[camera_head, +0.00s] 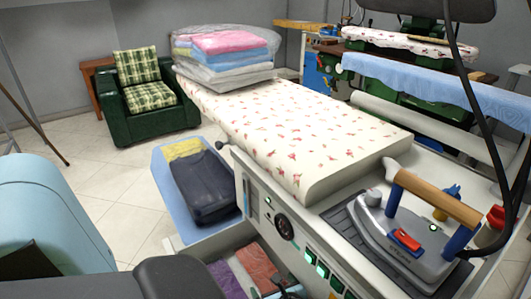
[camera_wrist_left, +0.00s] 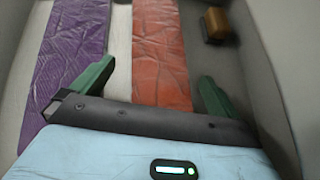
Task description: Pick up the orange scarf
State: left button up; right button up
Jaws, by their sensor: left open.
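The orange scarf (camera_head: 256,265) lies flat in an open drawer-like compartment under the ironing table, beside a purple cloth (camera_head: 226,281). In the left wrist view the orange scarf (camera_wrist_left: 161,50) is a long wrinkled strip, with the purple cloth (camera_wrist_left: 72,55) to its left. My left gripper (camera_wrist_left: 156,72) is open, its two green fingers apart on either side of the orange scarf's strip, with nothing held. I cannot tell its height above the scarf. In the head view this gripper (camera_head: 287,288) shows only partly at the bottom edge. My right gripper is not seen.
The compartment's grey wall (camera_wrist_left: 262,60) rises close to the right of the gripper, with a small brown block (camera_wrist_left: 216,24) near it. In the head view, an iron (camera_head: 405,240) stands on the table's near end.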

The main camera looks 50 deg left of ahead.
aim_at(266, 277)
pick_arm(q)
jog(key=b+x, duration=0.1)
jog(key=x, duration=0.3)
jog(key=shift+f, duration=0.25)
jog(key=shift+w+a+f, duration=0.1)
jog(key=shift+a+f, duration=0.05)
jog(key=shift+a, duration=0.1)
jog(key=c, duration=0.9)
jog(key=shift+o, duration=0.2)
jog(key=shift+s+d+r, duration=0.25)
jog(key=shift+r, duration=0.15)
jog(key=s+d+r+p, duration=0.1)
jog(key=s+d+r, duration=0.1)
jog(key=s, duration=0.1)
jog(key=s+d+r+p, duration=0.2)
jog(key=s+d, duration=0.1)
jog(key=s+d+r+p, duration=0.1)
jog(key=s+d+r, duration=0.1)
jog(key=s+d, duration=0.1)
jog(key=shift+s+r+p, duration=0.1)
jog(key=shift+r+p, duration=0.25)
jog(key=shift+s+d+r, duration=0.3)
jog(key=shift+s, duration=0.2)
